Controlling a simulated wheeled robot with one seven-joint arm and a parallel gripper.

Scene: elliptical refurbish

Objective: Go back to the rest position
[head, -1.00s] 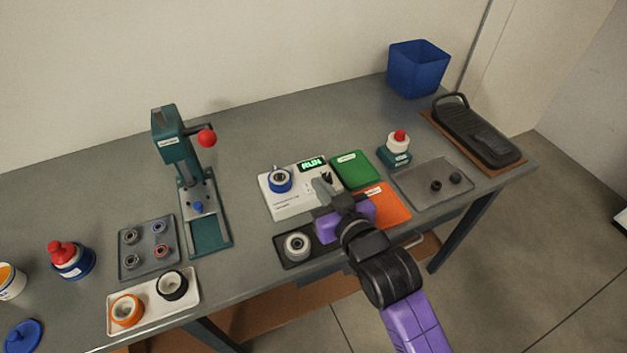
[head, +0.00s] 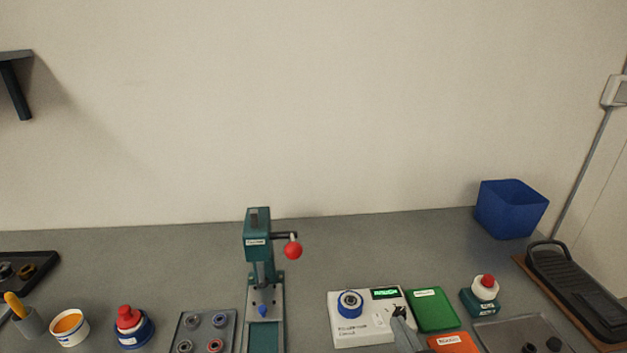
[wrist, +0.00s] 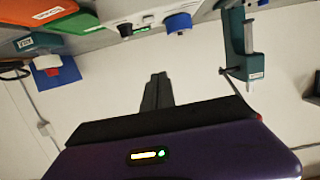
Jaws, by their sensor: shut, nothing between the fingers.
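My gripper (wrist: 157,92) shows in the wrist view with its dark fingers together and nothing between them. In the head view only a grey tip of my gripper (head: 404,333) shows at the bottom edge, in front of the white tester box. The white tester box (head: 362,327) has a blue-rimmed wheel (head: 350,304) on it and a lit green display (head: 385,294). The wrist view looks past the fingers at the pale wall, with the bench things along the top. Most of my arm is out of the head view.
The teal press (head: 257,240) with a red knob stands left of the tester. The bench behind the tester is clear.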

